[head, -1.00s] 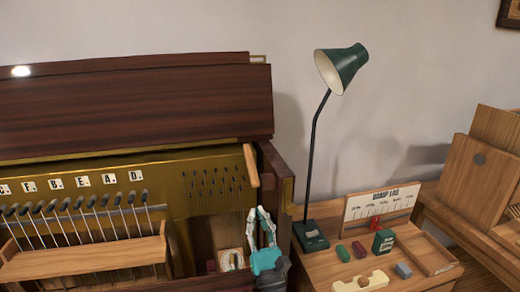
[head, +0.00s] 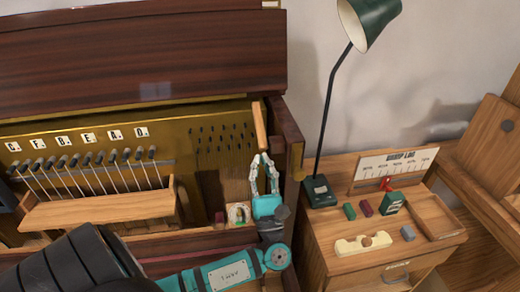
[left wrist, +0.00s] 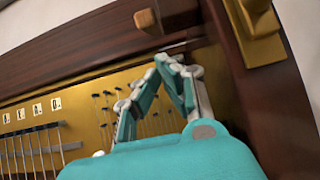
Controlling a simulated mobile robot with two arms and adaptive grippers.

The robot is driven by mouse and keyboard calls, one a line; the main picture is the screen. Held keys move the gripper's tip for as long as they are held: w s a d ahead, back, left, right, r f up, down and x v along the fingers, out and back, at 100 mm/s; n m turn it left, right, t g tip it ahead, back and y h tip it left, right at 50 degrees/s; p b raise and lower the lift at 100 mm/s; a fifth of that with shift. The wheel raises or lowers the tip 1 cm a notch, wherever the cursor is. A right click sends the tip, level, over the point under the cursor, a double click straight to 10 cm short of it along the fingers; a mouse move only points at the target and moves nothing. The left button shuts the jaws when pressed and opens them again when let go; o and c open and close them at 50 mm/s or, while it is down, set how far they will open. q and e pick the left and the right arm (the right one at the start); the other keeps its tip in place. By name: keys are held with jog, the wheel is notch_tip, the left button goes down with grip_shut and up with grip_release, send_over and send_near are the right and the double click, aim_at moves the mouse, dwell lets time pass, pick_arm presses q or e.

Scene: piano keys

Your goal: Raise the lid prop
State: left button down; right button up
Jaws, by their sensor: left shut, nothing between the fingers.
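The lid prop (head: 259,125) is a short light-wood stick below the dark raised lid (head: 150,60), at the right end of the open piano case. It hangs nearly upright in the head view. In the left wrist view, a rounded wooden end (left wrist: 146,20), likely the prop's, shows above the fingers. My left gripper (head: 264,157) points up just below the prop's lower end, fingertips together and nothing between them. Its closed tips also show in the left wrist view (left wrist: 172,64). Whether the tips touch the prop I cannot tell. My right gripper is out of view.
The dark case side wall (head: 287,138) stands close right of the gripper. Tuning pins and a wooden rail (head: 100,210) lie left. A green lamp (head: 320,191) and small blocks stand on the wooden cabinet (head: 330,222) at right.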

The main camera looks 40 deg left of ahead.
aim_at(260, 125)
pick_arm(q)
jog(key=p+x, duration=0.3)
jog(key=x, duration=0.5)
jog(key=shift+a+r+p, duration=0.15)
jog(key=shift+r+p, duration=0.05)
jog(key=shift+p, duration=0.1)
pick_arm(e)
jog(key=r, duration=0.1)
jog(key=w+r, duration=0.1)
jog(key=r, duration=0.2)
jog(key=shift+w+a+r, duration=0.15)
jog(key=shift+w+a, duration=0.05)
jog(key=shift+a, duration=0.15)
pick_arm(q)
jog(key=shift+w+r, duration=0.1)
